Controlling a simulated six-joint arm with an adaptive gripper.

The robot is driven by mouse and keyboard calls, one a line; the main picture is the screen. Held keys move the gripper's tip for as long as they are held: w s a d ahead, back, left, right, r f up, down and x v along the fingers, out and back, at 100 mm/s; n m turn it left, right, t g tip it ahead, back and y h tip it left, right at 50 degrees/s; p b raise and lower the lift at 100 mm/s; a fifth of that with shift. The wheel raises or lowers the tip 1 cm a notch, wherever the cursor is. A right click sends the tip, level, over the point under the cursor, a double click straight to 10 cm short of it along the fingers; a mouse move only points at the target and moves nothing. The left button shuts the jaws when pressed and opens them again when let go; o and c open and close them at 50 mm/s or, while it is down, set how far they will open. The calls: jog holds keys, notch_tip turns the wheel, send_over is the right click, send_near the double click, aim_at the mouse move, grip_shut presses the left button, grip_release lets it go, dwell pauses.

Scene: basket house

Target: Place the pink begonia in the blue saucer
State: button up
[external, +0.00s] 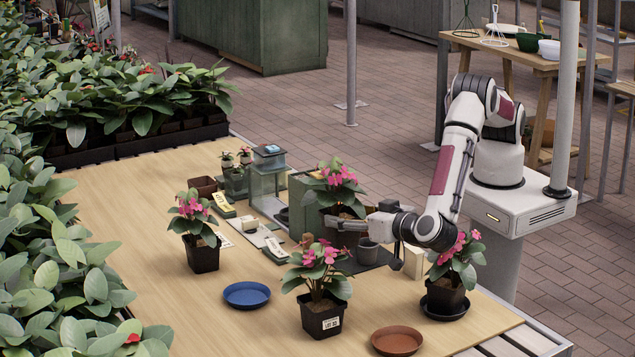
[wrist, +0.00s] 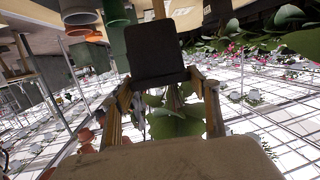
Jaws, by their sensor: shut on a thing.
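Several pink-flowered plants in dark pots are in the external view. My gripper (external: 352,223) is shut on the rear one, the pink begonia (external: 340,180), near the bench's back edge. In the wrist view its dark pot (wrist: 157,55) appears upside down, with green leaves between the fingers (wrist: 168,105); the exact grip point is partly hidden. The blue saucer (external: 246,294) lies empty on the wooden bench, left of and nearer the camera than my gripper.
Other pink plants stand at the left (external: 201,250), front middle (external: 322,316) and right, in a black saucer (external: 445,310). A terracotta saucer (external: 397,341) is empty. Bench space left of the blue saucer is clear.

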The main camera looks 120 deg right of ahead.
jog(key=d, duration=0.2)
jog(key=w+d+r, duration=0.1)
jog(key=d, duration=0.1)
jog(key=d+r, duration=0.1)
jog(key=d, duration=0.1)
jog(key=shift+w+r, duration=0.2)
jog(key=shift+w, duration=0.2)
jog(key=w+d+r+n+t+y, duration=0.1)
jog(key=w+d+r+n+t, duration=0.15)
jog(key=w+d, duration=0.3)
jog(key=w+d+r+n+t+y, duration=0.1)
jog(key=w+d+r+n+t, duration=0.1)
jog(key=w+d+r+t, duration=0.3)
jog(key=w+a+f+n+t+y, duration=0.5)
jog(key=w+a+f+n+y, duration=0.3)
jog(key=a, duration=0.3)
jog(key=shift+w+a+f+n+y, duration=0.15)
jog(key=shift+w+f+n+y, duration=0.2)
jog(key=shift+y, duration=0.25)
notch_tip(320, 180, down, 6)
jog(key=shift+f, duration=0.1)
